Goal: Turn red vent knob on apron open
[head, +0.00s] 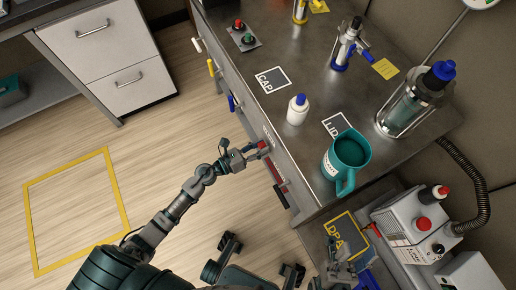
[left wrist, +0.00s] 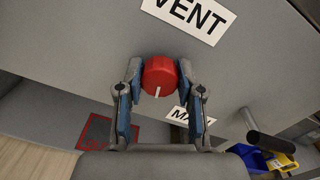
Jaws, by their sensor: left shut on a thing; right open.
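The red vent knob (left wrist: 160,76) is on the grey apron below a white VENT label (left wrist: 196,14). Its white pointer line points down in the left wrist view. My left gripper (left wrist: 161,80) has one finger on each side of the knob and is shut on it. In the head view my left gripper (head: 258,150) reaches the apron from the left, and a little of the red knob (head: 264,144) shows at its tips. My right gripper (head: 341,272) is at the bottom of the head view, open, partly cut off by the frame edge.
Blue and yellow handles (head: 232,102) stick out along the apron. A second label (left wrist: 181,116) is partly hidden behind a finger. On the bench stand a white bottle (head: 297,110), a teal mug (head: 347,158) and a glass vessel (head: 408,105). A pump unit (head: 405,232) stands at lower right.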

